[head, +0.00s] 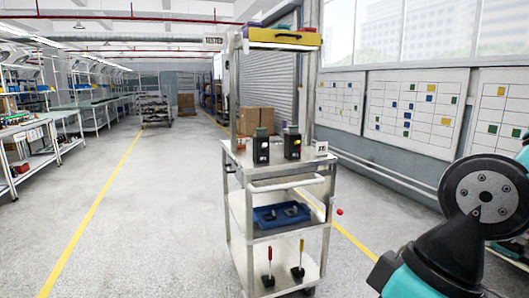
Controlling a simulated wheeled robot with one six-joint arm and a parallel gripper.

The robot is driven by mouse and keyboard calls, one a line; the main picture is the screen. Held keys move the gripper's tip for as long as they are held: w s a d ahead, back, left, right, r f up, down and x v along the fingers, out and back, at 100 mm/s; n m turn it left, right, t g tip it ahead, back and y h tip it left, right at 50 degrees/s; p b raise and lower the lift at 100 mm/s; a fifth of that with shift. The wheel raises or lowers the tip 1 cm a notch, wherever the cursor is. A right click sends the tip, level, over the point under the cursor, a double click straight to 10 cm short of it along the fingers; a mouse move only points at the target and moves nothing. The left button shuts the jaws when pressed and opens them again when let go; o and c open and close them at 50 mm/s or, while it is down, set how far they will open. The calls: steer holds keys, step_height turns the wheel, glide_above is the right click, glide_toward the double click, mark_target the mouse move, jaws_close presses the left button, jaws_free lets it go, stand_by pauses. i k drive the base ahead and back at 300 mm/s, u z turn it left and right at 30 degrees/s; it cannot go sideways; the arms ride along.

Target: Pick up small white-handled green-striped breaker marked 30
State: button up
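Two black breaker-like devices stand upright on the upper deck of a metal cart (236,160). The left one (261,152) has a green top and a small light mark on its front. The right one (292,148) also has a green part at its top and a small yellowish mark on its front. Both are too small to read a rating, and I cannot tell which has a white handle or a 30 marking. My gripper is out of view; only links of my arm show at the lower right.
A yellow tray (284,36) sits on top. A white sign (320,148) stands beside the devices. Floor left of the cart is clear.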

mark_target(260, 155)
steer(key=z, duration=0.4)
steer(key=k, duration=0.15)
steer(key=u, duration=1.2)
steer(key=i, duration=1.6)
steer(key=z, duration=1.3)
steer(key=i, duration=0.9)
steer(key=z, duration=0.1)
